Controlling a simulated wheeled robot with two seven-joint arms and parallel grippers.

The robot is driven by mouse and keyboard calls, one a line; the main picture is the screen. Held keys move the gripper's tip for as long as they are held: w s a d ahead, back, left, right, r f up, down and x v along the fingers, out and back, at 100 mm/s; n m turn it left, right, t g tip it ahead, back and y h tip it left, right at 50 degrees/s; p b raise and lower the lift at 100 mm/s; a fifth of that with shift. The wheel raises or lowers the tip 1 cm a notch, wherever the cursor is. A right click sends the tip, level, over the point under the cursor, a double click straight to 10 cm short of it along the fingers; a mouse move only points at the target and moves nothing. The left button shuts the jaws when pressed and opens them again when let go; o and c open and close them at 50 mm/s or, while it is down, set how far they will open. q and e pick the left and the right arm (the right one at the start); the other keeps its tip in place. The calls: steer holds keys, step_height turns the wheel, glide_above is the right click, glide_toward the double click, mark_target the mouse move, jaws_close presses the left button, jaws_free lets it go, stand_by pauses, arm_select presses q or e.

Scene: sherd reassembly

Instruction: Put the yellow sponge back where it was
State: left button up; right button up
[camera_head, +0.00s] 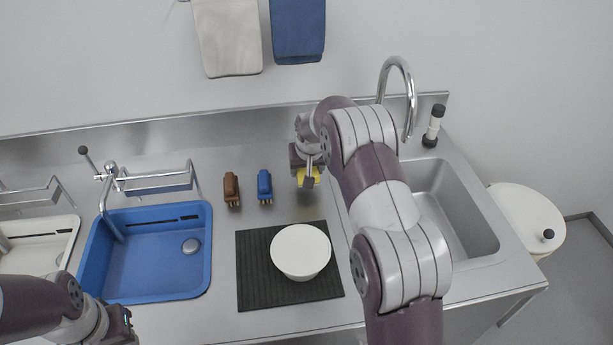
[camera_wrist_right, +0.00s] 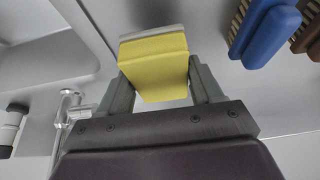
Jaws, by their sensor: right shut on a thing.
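The yellow sponge (camera_wrist_right: 158,68) sits between the two fingers of my right gripper (camera_wrist_right: 163,92), which is shut on it. It has a pale grey-white layer along one edge. In the head view the sponge (camera_head: 308,176) shows as a small yellow patch below my right gripper (camera_head: 307,178), beside the blue brush at the back of the counter. The gripper hides part of the sponge, and I cannot tell whether it touches the counter. My left gripper (camera_head: 122,325) is low at the left front, partly seen, and its fingers cannot be made out.
A blue brush (camera_head: 265,186) and a brown brush (camera_head: 231,189) stand left of the sponge. A white bowl (camera_head: 300,250) rests on a dark ribbed mat (camera_head: 254,293). A blue basin (camera_head: 150,285) lies left, a steel sink (camera_head: 478,235) with a tap (camera_head: 408,88) right.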

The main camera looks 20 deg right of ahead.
steer(key=shift+f, duration=2.2)
steer(key=o, duration=1)
steer(key=shift+r+p, duration=0.25)
steer(key=shift+p, duration=0.1)
steer(key=v, duration=1.2)
steer(key=s+a+n+g, duration=0.1)
steer(key=s+a, duration=0.2)
steer(key=s, duration=0.6)
steer(key=s+a+f+n+g, duration=0.1)
steer(key=s+a, duration=0.2)
steer(key=s, duration=0.6)
steer(key=s+a+f+n+g+y+b, duration=0.1)
steer(key=s+a, duration=0.3)
steer(key=s, duration=0.4)
steer(key=shift+s, duration=0.4)
steer(key=shift+r, duration=0.15)
steer(key=shift+r+p, duration=0.5)
steer(key=shift+p, duration=0.2)
